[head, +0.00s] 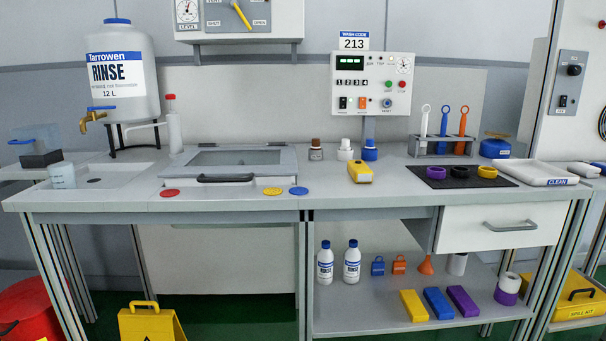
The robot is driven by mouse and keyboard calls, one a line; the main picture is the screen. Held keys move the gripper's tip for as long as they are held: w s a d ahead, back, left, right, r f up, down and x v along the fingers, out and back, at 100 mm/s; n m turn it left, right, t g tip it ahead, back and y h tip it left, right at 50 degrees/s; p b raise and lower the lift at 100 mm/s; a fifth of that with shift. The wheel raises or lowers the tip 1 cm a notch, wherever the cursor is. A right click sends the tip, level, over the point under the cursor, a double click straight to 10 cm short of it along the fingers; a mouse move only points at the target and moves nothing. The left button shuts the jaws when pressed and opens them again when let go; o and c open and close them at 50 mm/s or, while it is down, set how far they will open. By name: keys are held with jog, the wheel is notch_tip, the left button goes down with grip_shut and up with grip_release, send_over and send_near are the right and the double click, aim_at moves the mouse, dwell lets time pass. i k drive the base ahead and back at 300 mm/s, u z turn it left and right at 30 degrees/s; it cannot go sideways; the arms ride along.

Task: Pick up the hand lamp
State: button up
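A small yellow box-shaped device (360,172) lies on the bench top just right of the middle, in front of the bottles and below the control panel. It looks most like the hand lamp, but it is too small to be certain. Nothing touches it from above. My gripper is not in view.
The grey bench (330,192) has free room around the yellow device. A hatch with a black handle (238,178) is to its left, and a black mat (462,176) with rings to its right. A yellow floor sign (150,322) stands in front.

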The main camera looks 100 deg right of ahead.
aim_at(361, 173)
jog(key=i, duration=0.6)
jog(key=z, duration=2.55)
